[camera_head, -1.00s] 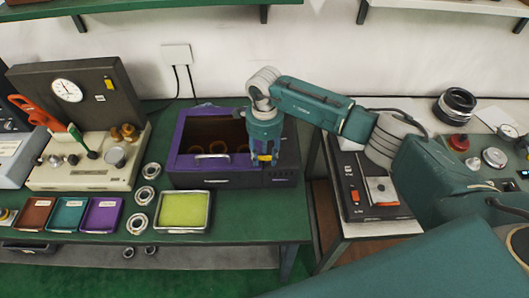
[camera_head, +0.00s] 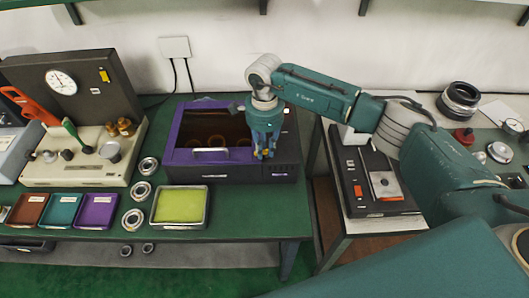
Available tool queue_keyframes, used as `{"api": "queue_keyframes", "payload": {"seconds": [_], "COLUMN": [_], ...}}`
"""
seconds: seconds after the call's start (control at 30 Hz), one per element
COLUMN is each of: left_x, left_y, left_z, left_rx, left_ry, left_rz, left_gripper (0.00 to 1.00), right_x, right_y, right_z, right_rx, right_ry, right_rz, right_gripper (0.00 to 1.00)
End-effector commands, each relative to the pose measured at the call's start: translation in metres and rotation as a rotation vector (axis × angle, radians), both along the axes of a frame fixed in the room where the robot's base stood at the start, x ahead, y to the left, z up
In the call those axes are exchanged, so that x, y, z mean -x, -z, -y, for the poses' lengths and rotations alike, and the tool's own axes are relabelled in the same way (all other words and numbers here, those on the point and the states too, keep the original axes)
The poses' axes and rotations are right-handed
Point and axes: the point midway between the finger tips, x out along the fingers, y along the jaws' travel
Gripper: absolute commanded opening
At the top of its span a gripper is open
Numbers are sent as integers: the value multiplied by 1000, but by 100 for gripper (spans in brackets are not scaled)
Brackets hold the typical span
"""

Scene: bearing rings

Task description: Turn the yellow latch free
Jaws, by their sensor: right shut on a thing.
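The purple-framed box (camera_head: 170,140) with a dark see-through lid and a pale handle (camera_head: 211,151) sits on the green bench. The yellow latch (camera_head: 266,153) is at the front right of this box, and only small bits of it show between my fingers. My right gripper (camera_head: 265,154) points down at the box front and is shut on the latch. The fingers hide most of the latch, so its exact angle is hard to tell. Several rings show dimly through the lid. My left gripper is out of view.
A tray with a yellow-green pad (camera_head: 180,205) and loose metal rings (camera_head: 141,191) lie left and in front of the box. A beige gauge machine (camera_head: 85,165) stands at left. A black device with an orange button (camera_head: 385,186) is at right, across a gap.

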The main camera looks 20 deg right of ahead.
Motion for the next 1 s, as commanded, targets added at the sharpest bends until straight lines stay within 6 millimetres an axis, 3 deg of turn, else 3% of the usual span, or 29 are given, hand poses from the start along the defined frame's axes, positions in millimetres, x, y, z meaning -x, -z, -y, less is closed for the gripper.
{"api": "queue_keyframes", "payload": {"seconds": [0.03, 0.4, 1.0], "left_x": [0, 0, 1], "left_y": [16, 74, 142], "left_z": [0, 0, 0], "left_rx": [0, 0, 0], "left_ry": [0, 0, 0], "left_rz": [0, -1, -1], "left_gripper": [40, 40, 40], "right_x": [-2, 1, 4], "right_y": [6, 6, 3], "right_z": [0, 2, 7], "right_rx": [-1, -1, -2], "right_ry": [-40, -388, -955], "right_rz": [6, 7, 5], "right_gripper": [0, 0, 0]}}
